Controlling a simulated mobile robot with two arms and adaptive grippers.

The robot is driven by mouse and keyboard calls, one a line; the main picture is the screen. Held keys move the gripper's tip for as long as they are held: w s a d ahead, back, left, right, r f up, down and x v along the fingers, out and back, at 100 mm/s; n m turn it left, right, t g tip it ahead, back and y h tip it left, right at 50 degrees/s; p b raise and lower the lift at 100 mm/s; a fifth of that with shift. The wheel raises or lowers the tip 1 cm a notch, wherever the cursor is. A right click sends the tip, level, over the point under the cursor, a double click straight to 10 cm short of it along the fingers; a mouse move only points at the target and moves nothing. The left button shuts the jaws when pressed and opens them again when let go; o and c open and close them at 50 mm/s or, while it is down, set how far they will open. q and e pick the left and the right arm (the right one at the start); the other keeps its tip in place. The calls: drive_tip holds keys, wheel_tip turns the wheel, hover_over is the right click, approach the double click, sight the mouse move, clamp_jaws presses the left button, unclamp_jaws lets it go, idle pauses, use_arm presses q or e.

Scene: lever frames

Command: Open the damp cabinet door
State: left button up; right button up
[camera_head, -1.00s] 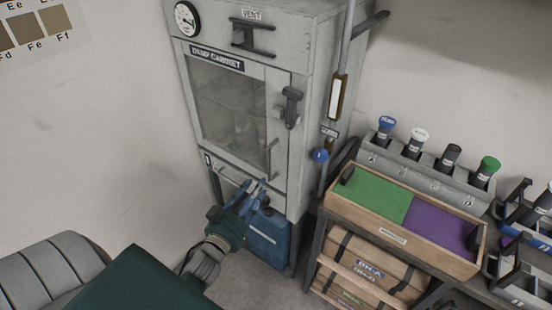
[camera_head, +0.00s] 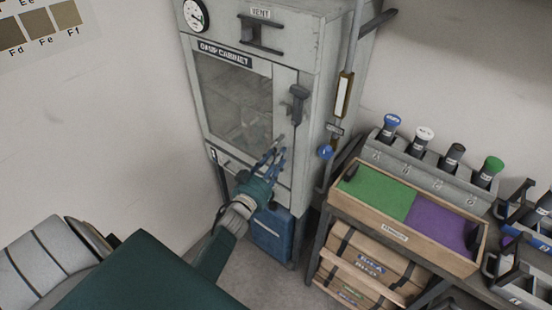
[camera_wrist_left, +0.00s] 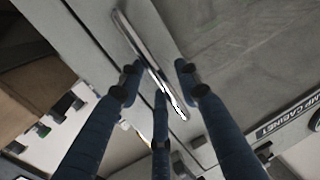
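The damp cabinet (camera_head: 313,75) is a grey metal box against the wall. Its door (camera_head: 234,100), with a dusty window and a name plate, looks shut. A dark latch lever (camera_head: 298,102) is mounted right of the door. My left gripper (camera_head: 276,152) is in front of the door's lower right edge and hides most of the slim door handle there. In the left wrist view, the metal handle (camera_wrist_left: 142,45) runs between the blue fingers (camera_wrist_left: 159,75), which are spread apart. Contact with the handle cannot be told. My right gripper is not in view.
A vent handle (camera_head: 262,33) and a gauge (camera_head: 195,15) are above the door. A blue-knobbed lever (camera_head: 325,152) is on the cabinet's right side. A wooden tray (camera_head: 340,205) stands on a shelf close to the right. A blue box (camera_head: 271,238) is below the cabinet.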

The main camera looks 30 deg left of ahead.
use_arm(q)
clamp_jaws()
